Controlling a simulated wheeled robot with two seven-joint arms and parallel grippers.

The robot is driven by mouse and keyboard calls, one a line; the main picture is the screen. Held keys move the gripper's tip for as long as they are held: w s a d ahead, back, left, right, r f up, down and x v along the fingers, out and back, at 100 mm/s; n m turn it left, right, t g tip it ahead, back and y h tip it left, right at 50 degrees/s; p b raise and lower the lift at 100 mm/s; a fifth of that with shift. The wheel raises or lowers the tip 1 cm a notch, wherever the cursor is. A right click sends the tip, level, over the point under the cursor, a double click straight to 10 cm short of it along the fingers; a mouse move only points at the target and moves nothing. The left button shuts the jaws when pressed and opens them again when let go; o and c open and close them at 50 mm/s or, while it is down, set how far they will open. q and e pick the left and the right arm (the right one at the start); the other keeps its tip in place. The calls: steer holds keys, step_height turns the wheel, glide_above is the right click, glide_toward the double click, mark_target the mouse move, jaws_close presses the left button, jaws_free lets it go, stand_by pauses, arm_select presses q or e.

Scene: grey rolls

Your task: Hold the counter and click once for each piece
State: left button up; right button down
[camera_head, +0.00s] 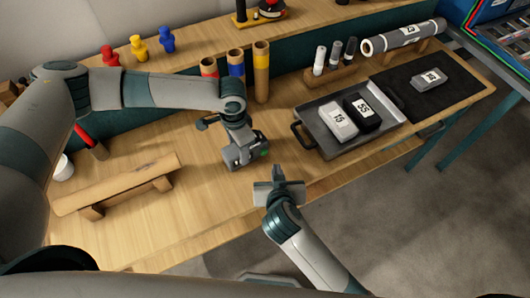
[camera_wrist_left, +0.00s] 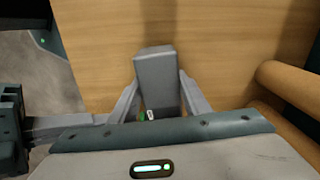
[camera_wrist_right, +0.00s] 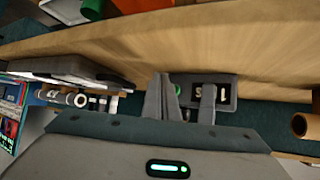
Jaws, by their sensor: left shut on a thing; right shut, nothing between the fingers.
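The counter (camera_head: 243,151) is a small dark grey box with a green button and a display. My left gripper (camera_head: 240,140) is shut on it and holds it low over the table's front half. In the left wrist view the counter (camera_wrist_left: 156,68) sits between the fingers. My right gripper (camera_head: 277,174) is shut and empty, just to the right of and in front of the counter. In the right wrist view its fingers (camera_wrist_right: 165,92) are near the green button of the counter (camera_wrist_right: 222,92); I cannot tell if they touch. The display digits are not clearly readable.
A tray (camera_head: 327,148) holds a light and a black labelled block. A grey block (camera_head: 429,78) lies on a black mat (camera_head: 400,83). A wooden rail (camera_head: 115,185) lies left; cardboard tubes (camera_head: 261,72) stand behind the counter.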

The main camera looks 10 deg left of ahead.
mark_target(264, 152)
steer(key=shift+s+d, duration=0.7)
steer(key=shift+s, duration=0.15)
stand_by(2.0)
steer(key=s+d, duration=0.2)
steer(key=s, duration=0.1)
steer(key=shift+d, duration=0.15)
steer(key=shift+w, duration=0.15)
steer(key=shift+w+a, duration=1.4)
steer(key=shift+w, duration=0.3)
steer(key=shift+w+a, duration=1.35)
steer(key=shift+w, duration=0.3)
steer(key=shift+w+a, duration=0.1)
steer(key=shift+w+a, duration=0.15)
steer(key=shift+w, duration=0.05)
